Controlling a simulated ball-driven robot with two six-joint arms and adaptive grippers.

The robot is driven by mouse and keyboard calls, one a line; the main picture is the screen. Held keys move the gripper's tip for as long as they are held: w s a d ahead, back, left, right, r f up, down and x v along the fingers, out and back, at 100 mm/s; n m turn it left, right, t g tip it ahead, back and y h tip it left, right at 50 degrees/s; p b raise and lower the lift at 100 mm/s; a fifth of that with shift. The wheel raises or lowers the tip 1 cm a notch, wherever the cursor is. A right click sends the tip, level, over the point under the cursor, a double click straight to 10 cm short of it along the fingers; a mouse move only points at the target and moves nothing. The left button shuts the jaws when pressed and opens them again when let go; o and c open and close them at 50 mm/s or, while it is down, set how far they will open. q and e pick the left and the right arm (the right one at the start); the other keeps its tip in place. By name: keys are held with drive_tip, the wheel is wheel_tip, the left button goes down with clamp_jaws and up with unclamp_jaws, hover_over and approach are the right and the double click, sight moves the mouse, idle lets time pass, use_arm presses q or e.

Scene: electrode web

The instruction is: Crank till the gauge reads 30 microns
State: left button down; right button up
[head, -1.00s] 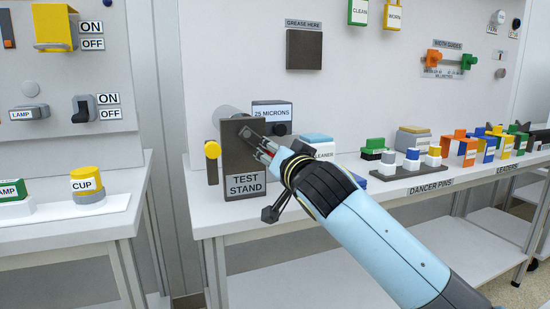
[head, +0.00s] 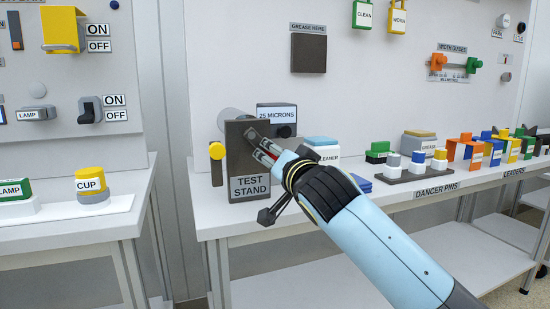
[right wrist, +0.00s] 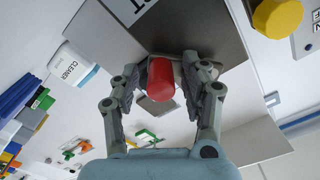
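The dark test stand (head: 235,160) stands on the white bench, with a grey roll behind it. The gauge sign (head: 277,114) reads 25 MICRONS. A crank with a red handle (right wrist: 161,78) is on the stand's front. My right gripper (head: 260,147) reaches it from the lower right. In the right wrist view the gripper's fingers (right wrist: 165,72) stand on both sides of the red handle, with what looks like a gap beside it, so they seem open around it. A yellow knob (head: 217,151) is at the stand's left side. My left gripper is not in view.
The cleaner box (head: 322,152) and a blue pad sit just right of the stand. Several dancer pins (head: 393,161) and leaders (head: 478,150) line the bench farther right. A separate left bench holds the yellow cup (head: 90,184). A gap separates the benches.

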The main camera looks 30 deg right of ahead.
drive_tip(key=v, duration=1.2)
drive_tip(key=shift+s, duration=0.1)
